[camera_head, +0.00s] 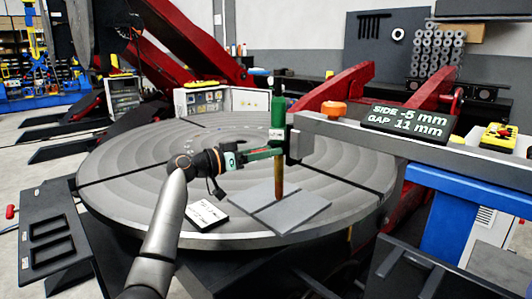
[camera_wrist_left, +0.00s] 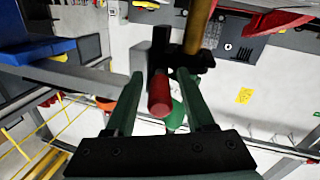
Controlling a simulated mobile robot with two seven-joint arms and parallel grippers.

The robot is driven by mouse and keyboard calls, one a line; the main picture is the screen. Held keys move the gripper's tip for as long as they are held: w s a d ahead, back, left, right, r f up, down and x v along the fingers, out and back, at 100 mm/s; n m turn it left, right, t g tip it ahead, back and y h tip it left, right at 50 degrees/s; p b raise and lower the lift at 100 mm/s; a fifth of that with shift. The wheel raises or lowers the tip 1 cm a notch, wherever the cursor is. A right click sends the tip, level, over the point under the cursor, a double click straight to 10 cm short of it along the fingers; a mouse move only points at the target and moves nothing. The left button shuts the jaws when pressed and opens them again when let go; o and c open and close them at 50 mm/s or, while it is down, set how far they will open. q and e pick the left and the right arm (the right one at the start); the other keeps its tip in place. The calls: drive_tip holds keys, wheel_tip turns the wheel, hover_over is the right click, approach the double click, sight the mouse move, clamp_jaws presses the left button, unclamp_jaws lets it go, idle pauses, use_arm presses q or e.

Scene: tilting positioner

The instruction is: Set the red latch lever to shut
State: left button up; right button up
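The red latch lever (camera_wrist_left: 160,96) shows in the left wrist view as a red rounded grip with its end toward the camera. My left gripper (camera_wrist_left: 160,74) is open, with one green finger on each side of the red grip and a visible gap to both. In the head view my left gripper (camera_head: 276,152) reaches in from the left to the green upright torch (camera_head: 278,118) at the end of the grey beam. The lever is mostly hidden there behind the fingers. Whether the latch is open or shut cannot be told. My right gripper is not in view.
The torch's copper-coloured lower part (camera_head: 279,180) stands over two grey plates (camera_head: 292,210) on the round table (camera_head: 130,170). The grey beam (camera_head: 350,135) runs right and carries an orange knob (camera_head: 334,108). A sign (camera_head: 410,121) reads SIDE -5 mm, GAP 11 mm.

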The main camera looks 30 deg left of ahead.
use_arm(q)
drive_tip(key=shift+s+a+f, duration=0.1)
drive_tip(key=shift+s+a, duration=0.05)
drive_tip(key=shift+s, duration=0.05)
drive_tip(key=b+v, duration=0.1)
drive_tip(key=v, duration=1.1)
drive_tip(key=shift+b, duration=0.4)
drive_tip(key=shift+s, duration=0.1)
